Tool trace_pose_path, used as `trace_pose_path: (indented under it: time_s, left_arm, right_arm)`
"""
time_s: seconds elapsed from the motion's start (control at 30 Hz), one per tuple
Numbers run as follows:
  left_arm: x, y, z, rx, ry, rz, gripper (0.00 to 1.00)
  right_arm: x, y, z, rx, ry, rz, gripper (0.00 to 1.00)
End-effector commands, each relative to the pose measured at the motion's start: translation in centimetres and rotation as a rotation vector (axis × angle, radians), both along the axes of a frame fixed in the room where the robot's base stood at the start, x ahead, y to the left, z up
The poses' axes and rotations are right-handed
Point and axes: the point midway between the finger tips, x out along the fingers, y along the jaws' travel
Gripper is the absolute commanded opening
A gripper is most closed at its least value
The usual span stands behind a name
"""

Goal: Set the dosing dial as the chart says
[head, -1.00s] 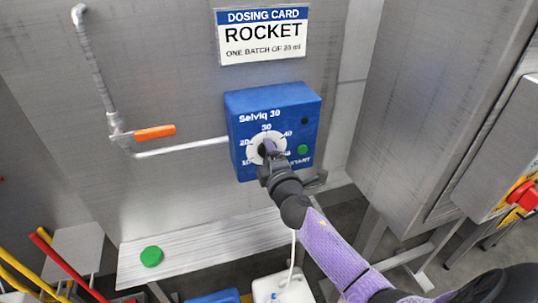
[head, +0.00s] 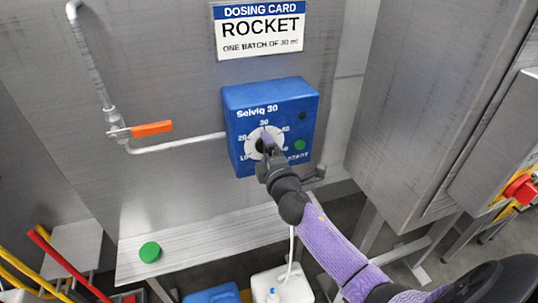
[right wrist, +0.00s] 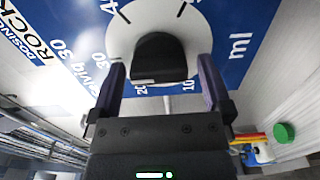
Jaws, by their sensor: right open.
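The dosing card (head: 258,30) on the metal wall reads ROCKET and one batch, with a volume in ml too small to read surely. Below it is the blue dosing box (head: 237,150) marked Selviq 30. Its round white dial (head: 251,141) carries numbers; in the right wrist view the dial (right wrist: 122,38) has a black knob (right wrist: 160,58) at its centre. A pale edge on the knob faces the 20 side. My right gripper (head: 266,143) is at the dial; its open purple fingers (right wrist: 163,88) lie on either side of the knob, with gaps showing. My left gripper is out of view.
A green button (head: 301,145) is on the box, right of the dial. A pipe with an orange valve handle (head: 152,128) runs to the box's left. Below is a metal shelf (head: 205,241) with a green round thing (head: 150,252). A cabinet (head: 425,100) stands at right.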

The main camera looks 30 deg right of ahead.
Motion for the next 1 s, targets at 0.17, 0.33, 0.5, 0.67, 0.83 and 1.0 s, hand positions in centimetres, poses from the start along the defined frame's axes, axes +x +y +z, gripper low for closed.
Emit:
trace_pose_path:
  time_s: [0.17,0.33,0.5,0.67,0.83,1.0]
  left_arm:
    - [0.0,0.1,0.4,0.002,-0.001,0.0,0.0]
    - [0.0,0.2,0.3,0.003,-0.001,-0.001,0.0]
    - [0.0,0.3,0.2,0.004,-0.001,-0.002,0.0]
    - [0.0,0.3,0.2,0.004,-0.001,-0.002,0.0]
    - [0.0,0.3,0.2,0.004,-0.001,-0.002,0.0]
    - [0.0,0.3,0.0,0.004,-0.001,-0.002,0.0]
  right_arm:
    - [-2.9,0.7,-0.1,0.002,0.003,0.001,1.0]
    - [-6.8,1.6,-0.2,0.002,0.004,0.0,1.0]
    - [-9.1,2.2,-0.1,0.002,0.003,0.0,1.0]
    - [-9.5,2.3,0.0,0.0,0.001,-0.001,1.0]
    - [-9.4,2.3,0.0,0.0,0.001,-0.001,1.0]
    - [-9.4,2.3,-0.8,0.012,0.014,-0.001,1.0]
